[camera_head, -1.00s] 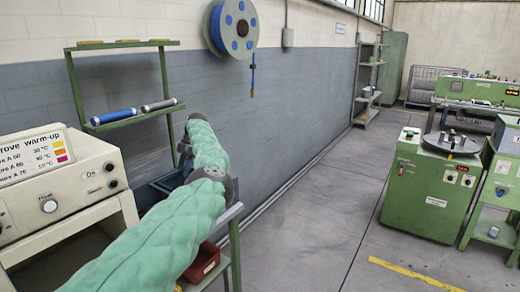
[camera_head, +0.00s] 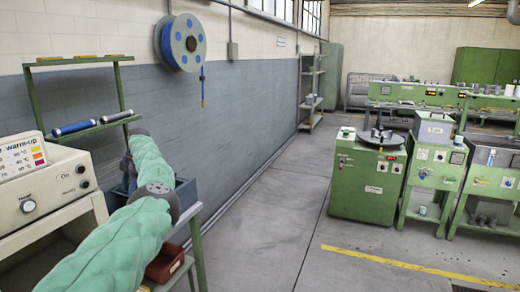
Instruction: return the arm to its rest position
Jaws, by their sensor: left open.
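My left arm in its green padded sleeve (camera_head: 118,240) comes in from the lower left and bends at a dark joint above a bench. Its forearm reaches up and away, and the dark left gripper (camera_head: 127,170) hangs at its far end, small and partly hidden. The gripper is open, and I see nothing held in it. It is close to a dark blue bin (camera_head: 186,193), partly behind the forearm; I cannot tell whether they touch. My right gripper is not in view.
A beige oven (camera_head: 60,185) stands at left. A green rack (camera_head: 85,127) holds blue and grey rolls. A red-brown bin (camera_head: 165,262) sits low by the bench. A blue spool (camera_head: 180,42) hangs on the wall. Green machines (camera_head: 365,185) stand right; the middle floor is clear.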

